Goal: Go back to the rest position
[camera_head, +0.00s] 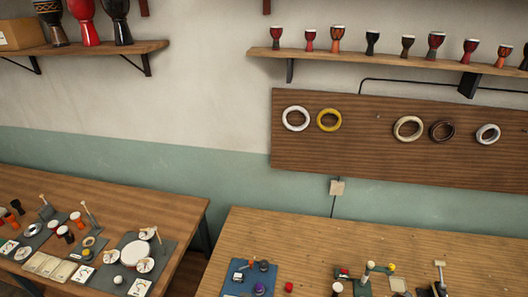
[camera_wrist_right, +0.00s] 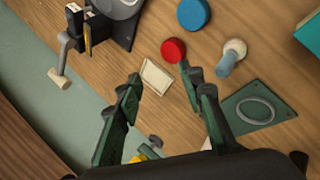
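My right gripper (camera_wrist_right: 160,73) shows in the right wrist view with its two dark green fingers spread apart. It is open, and I see nothing held between the fingers. Beyond the fingertips, a small cream rectangular piece (camera_wrist_right: 155,78) and a red disc (camera_wrist_right: 174,50) lie on the wooden table. I cannot tell how far above the table the fingers are. I do not clearly make out either gripper in the head view, and my left gripper is not in view.
In the right wrist view, a blue disc (camera_wrist_right: 193,14), a mallet (camera_wrist_right: 61,58) and a green plate (camera_wrist_right: 280,107) surround the fingers. The head view shows the right table (camera_head: 400,245), a cluttered left table (camera_head: 165,208), a drum shelf (camera_head: 375,60) and a ring board (camera_head: 370,150).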

